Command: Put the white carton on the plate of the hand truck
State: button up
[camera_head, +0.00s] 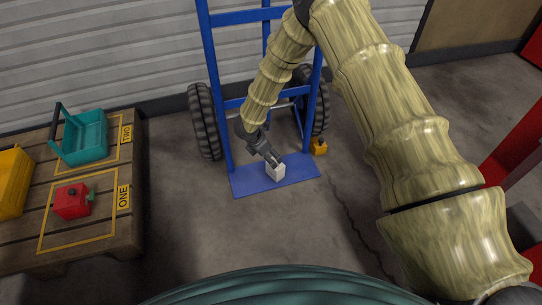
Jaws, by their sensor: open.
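The white carton (275,172) is a small white box at the middle of the blue plate of the hand truck (245,185). It appears to rest on the plate. My gripper (273,162) points down at the carton from its upper left, with its fingertips at the carton's top. The gripper is open; whether a finger touches the carton is too small to tell. The hand truck's blue frame (212,75) stands upright behind the plate, partly hidden by my arm.
A small yellow-orange object (318,147) lies by the right wheel (318,105). A teal rounded surface (280,288) is at the bottom. Floor before the plate is clear.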

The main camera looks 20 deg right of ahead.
jog(key=s+d+f+n, duration=0.2)
jog(key=s+n, duration=0.5)
jog(key=n, duration=0.2)
jog(key=s+d+f+n+t, duration=0.1)
jog(key=s+d+f+n, duration=0.1)
jog(key=s+n, duration=0.55)
jog(key=s+d+f+n, duration=0.2)
jog(key=s+f+n, duration=0.1)
jog(key=s+n, duration=0.5)
jog(key=s+a+r+n+g+y, duration=0.1)
jog(key=s+n+y, duration=0.1)
jog(key=s+n, duration=1)
jog(key=s+a+r+n+g+y, duration=0.1)
jog(key=s+n+y, duration=0.1)
jog(key=s+n, duration=1)
jog(key=shift+r+g, duration=0.35)
jog(key=shift+g, duration=0.05)
jog(key=shift+s, duration=0.1)
